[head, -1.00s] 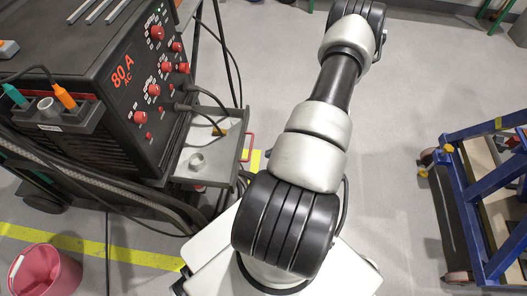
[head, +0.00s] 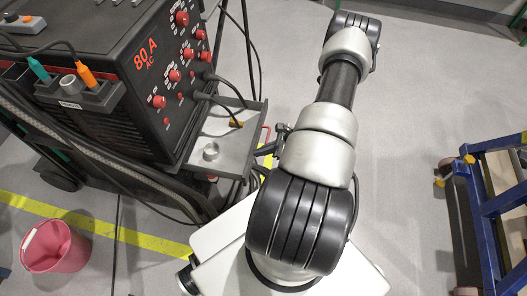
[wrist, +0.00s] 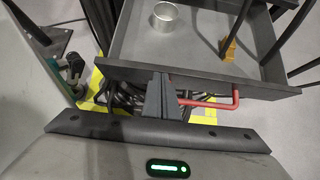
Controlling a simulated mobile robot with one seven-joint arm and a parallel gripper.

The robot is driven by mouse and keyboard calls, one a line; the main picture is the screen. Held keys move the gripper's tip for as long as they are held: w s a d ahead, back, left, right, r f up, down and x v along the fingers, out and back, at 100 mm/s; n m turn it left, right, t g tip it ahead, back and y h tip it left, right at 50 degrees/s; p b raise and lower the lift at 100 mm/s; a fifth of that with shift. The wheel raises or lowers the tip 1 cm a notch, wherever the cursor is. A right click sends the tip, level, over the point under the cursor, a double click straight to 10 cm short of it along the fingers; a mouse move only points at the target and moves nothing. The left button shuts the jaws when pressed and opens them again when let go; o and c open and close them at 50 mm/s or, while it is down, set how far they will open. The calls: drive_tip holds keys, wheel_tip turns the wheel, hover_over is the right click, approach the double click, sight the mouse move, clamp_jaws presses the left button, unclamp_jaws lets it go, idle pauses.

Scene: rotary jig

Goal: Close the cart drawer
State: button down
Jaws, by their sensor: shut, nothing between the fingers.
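The cart drawer (head: 227,153) is a grey open tray pulled out from below the welding machine on the cart. It also shows in the wrist view, with its dark front panel (wrist: 215,80) facing me. Its red handle (head: 266,138) shows in both views, right of my fingers in the wrist view (wrist: 232,98). My gripper (wrist: 160,92) is shut and empty, with its fingertips at the lower edge of the drawer front, left of most of the handle. I cannot tell whether they touch. In the head view, my arm hides most of the gripper.
Black cables hang around the welding machine (head: 150,75). A pink bucket (head: 58,248) stands at lower left, a blue trolley (head: 490,205) at right.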

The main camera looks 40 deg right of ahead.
drive_tip(key=w+a+b, duration=0.1)
drive_tip(key=w+a, duration=0.3)
drive_tip(key=w, duration=0.1)
drive_tip(key=w+a+b, duration=0.2)
drive_tip(key=w+a, duration=0.3)
drive_tip(key=w, duration=0.1)
drive_tip(key=w+a+b, duration=0.2)
drive_tip(key=w+a, duration=0.3)
drive_tip(key=shift+w, duration=0.2)
drive_tip(key=shift+s+d, duration=0.1)
drive_tip(key=shift+d, duration=0.05)
